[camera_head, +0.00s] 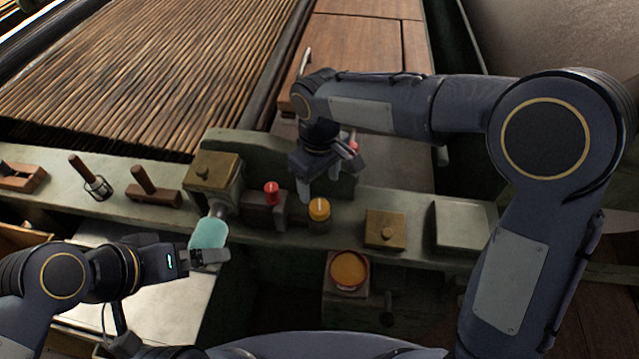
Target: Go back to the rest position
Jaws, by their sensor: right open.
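My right gripper (319,188) hangs fingers-down over the bench ledge, near the middle of the picture. Its fingers are apart, and I see nothing between them. A yellow-capped jar (319,211) stands just below the fingers in the picture. A small red-topped piece (271,193) is to their left. My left gripper (217,256) is low on the left, beside a teal rounded object (208,233). The teal object overlaps the gripper's edge in the picture. I cannot tell whether the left jaws touch it, or whether they are open or shut.
The ledge (400,203) also carries a brass box (213,176), wooden-handled tools (152,187), a brass-knobbed block (386,229) and a pale square plate (460,226). An orange bowl (349,270) sits lower, in front. A slatted wooden surface (170,70) fills the back left.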

